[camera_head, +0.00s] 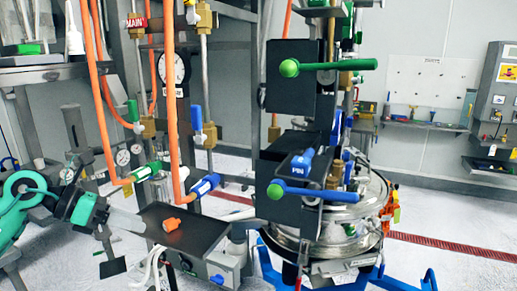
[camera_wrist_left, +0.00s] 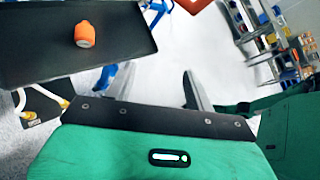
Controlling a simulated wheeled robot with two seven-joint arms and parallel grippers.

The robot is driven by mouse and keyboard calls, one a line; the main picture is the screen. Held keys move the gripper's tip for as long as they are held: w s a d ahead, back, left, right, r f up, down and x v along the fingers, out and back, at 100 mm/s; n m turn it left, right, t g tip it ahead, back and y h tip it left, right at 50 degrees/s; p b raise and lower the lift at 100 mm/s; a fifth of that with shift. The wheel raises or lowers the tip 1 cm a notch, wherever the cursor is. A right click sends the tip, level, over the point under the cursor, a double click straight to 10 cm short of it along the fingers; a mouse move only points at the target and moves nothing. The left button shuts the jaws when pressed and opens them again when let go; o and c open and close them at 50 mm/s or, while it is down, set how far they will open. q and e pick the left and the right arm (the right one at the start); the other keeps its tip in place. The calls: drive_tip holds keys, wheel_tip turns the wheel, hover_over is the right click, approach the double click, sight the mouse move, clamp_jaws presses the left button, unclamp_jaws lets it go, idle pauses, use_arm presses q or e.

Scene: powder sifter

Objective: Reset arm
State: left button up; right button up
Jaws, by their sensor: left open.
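My left gripper (camera_head: 124,242) comes in from the left side of the head view, just left of the dark tray. Its jaws are open with nothing between them. In the left wrist view its two grey fingers stand apart (camera_wrist_left: 157,92) over pale floor. The black tray (camera_head: 205,228) carries a small orange piece (camera_head: 171,224), which rests apart from the gripper. In the left wrist view the tray (camera_wrist_left: 35,50) and the orange piece (camera_wrist_left: 85,34) show at upper left. My right gripper is in neither view.
A round steel vessel (camera_head: 345,225) on a blue frame stands right of the tray. Black boxes with green and blue valve handles (camera_head: 330,66) rise above it. Orange hoses (camera_head: 172,100) and gauges stand behind the gripper. Wall shelves (camera_head: 425,124) are at far right.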

use_arm(q)
drive_tip(key=d+n+t+h, duration=0.5)
drive_tip(key=d+n+h, duration=0.25)
drive_tip(key=d, duration=0.35)
drive_tip(key=s+a+f+n+t+y, duration=0.2)
drive_tip(key=a+f+n+t+y, duration=0.25)
drive_tip(key=f+n+y, duration=0.8)
drive_tip(key=s+a+f+n+t+y, duration=0.25)
drive_tip(key=a+f+n+y, duration=0.45)
drive_tip(key=n, duration=1.1)
drive_tip(key=s+d+f+n+g+h, duration=0.1)
drive_tip(key=s+d+f+n+g, duration=0.2)
drive_tip(key=s+f+g, duration=0.55)
drive_tip(key=s+d+f+n+g, duration=0.2)
drive_tip(key=s+d+f+g, duration=0.15)
drive_tip(key=s+f, duration=1)
wheel_tip(320, 180, down, 29)
drive_tip(key=s+g, duration=0.2)
drive_tip(key=s, duration=0.1)
drive_tip(key=s+a+f, duration=0.2)
drive_tip(key=s+f, duration=0.7)
drive_tip(key=s+a+f+g, duration=0.1)
drive_tip(key=s+a+f, duration=0.1)
drive_tip(key=s+f, duration=0.7)
drive_tip(key=shift+s+a, duration=0.15)
drive_tip(key=shift+s, duration=0.05)
